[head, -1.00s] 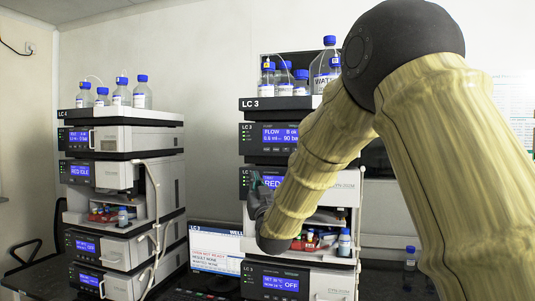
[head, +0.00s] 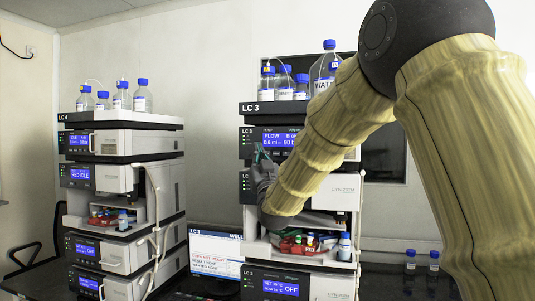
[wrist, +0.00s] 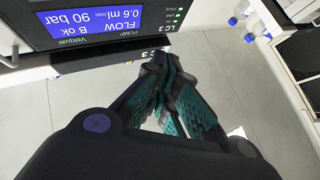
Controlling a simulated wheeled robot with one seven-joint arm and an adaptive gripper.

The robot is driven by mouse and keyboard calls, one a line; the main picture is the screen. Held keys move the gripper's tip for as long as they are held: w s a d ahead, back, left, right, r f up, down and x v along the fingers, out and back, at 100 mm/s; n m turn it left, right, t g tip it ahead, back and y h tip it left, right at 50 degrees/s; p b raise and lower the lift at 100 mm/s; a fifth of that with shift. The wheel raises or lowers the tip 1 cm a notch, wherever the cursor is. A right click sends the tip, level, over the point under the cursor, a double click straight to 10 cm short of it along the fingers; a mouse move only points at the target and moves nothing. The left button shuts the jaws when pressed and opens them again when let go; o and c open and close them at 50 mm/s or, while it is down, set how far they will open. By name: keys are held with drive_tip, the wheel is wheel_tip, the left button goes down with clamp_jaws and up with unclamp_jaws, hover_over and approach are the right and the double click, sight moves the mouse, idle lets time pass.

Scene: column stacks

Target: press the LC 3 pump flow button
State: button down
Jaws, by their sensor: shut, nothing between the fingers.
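The LC 3 pump module (head: 247,139) is in the upper part of the right stack in the head view, with a lit blue display (head: 281,138) reading FLOW. In the wrist view the pump display (wrist: 95,22) appears upside down at the upper left, reading 0.6 ml and 90 bar. My gripper (head: 262,153) is shut and empty, with its tips by the lower left part of the pump front. In the wrist view the gripper (wrist: 163,62) has its fingers together just below the LC 3 label. I cannot make out the flow button or tell whether the tips touch the panel.
Blue-capped bottles (head: 300,88) stand on top of the LC 3 stack. My arm hides much of that stack's middle. A similar LC 4 stack (head: 120,143) stands at the left, and a monitor (head: 214,252) sits between the stacks. More bottles (head: 434,260) stand at the right.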

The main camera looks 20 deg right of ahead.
drive_tip(key=w+d+p, duration=0.1)
drive_tip(key=w+d, duration=0.3)
drive_tip(key=w, duration=0.2)
drive_tip(key=shift+w+d+p, duration=0.15)
drive_tip(key=shift+p, duration=0.2)
drive_tip(key=shift+w+d, duration=0.1)
drive_tip(key=shift+w, duration=0.1)
idle(1.3)
drive_tip(key=shift+w+d+b, duration=0.15)
drive_tip(key=shift+w+b, duration=0.1)
drive_tip(key=shift+b, duration=0.05)
drive_tip(key=shift+w+d, duration=0.2)
drive_tip(key=shift+w, duration=0.1)
idle(1.0)
drive_tip(key=shift+s+a+f+b, duration=0.1)
drive_tip(key=shift+s+a+b, duration=0.05)
drive_tip(key=shift+b, duration=0.25)
drive_tip(key=shift+s+a+b, duration=0.35)
drive_tip(key=shift+s+b, duration=0.1)
drive_tip(key=shift+s, duration=0.1)
